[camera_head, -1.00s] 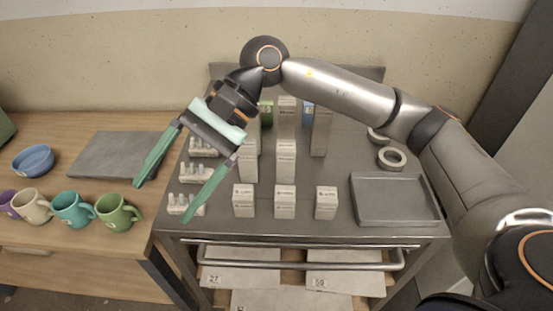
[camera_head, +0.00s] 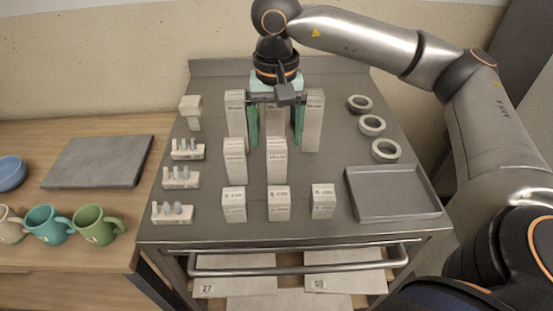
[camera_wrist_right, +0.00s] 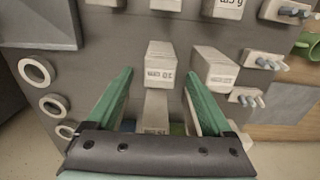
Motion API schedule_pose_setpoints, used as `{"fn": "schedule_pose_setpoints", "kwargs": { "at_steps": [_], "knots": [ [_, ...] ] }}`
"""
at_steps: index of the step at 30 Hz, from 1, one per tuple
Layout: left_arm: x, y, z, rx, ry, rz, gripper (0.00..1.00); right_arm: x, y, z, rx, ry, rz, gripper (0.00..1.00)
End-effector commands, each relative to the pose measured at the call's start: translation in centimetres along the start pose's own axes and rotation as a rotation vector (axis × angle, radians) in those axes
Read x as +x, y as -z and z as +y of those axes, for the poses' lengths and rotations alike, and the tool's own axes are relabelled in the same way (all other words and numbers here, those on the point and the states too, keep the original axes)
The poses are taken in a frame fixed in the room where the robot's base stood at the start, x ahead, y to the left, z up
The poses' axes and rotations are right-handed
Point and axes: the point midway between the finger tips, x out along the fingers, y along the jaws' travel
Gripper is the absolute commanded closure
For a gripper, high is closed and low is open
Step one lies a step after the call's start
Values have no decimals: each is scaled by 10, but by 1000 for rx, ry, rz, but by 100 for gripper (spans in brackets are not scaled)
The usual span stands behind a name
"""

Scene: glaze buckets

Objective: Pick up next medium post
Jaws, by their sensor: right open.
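Pale box-shaped posts of three heights stand in rows on the grey cart. Two medium posts form the middle row: the left one (camera_head: 235,162) and the centre one (camera_head: 277,160). They also show in the right wrist view, as the centre post (camera_wrist_right: 160,66) and the left post (camera_wrist_right: 213,68). My right gripper (camera_head: 276,138) points down over the back row, behind the centre medium post. Its green fingers are spread, with a post (camera_wrist_right: 155,110) between them in the wrist view; I cannot tell whether they touch it. The gripper hides much of that post. My left gripper is not in view.
Taller posts flank the fingers at left (camera_head: 236,115) and right (camera_head: 313,122). Short posts (camera_head: 279,204) stand in front. Peg holders (camera_head: 181,178) line the left edge; grey rings (camera_head: 372,125) and a tray (camera_head: 393,213) are at right. Mugs (camera_head: 96,226) stand on the wooden table.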

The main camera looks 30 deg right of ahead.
Motion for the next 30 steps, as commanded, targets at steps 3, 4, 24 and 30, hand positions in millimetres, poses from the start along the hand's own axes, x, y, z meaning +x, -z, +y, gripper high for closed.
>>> {"fn": "schedule_pose_setpoints", "kwargs": {
  "at_steps": [3, 4, 24, 30],
  "knots": [
    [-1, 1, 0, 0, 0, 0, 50, 8, -1, 1, 1, -1, -1, 15],
    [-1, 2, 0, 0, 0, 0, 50, 12, -1, 1, 1, -1, -1, 15],
    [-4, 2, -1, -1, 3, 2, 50, 54, -3, 1, 2, 1, 0, 26],
    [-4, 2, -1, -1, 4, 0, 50, 54, -3, 1, 2, 1, -1, 49]
  ]
}}
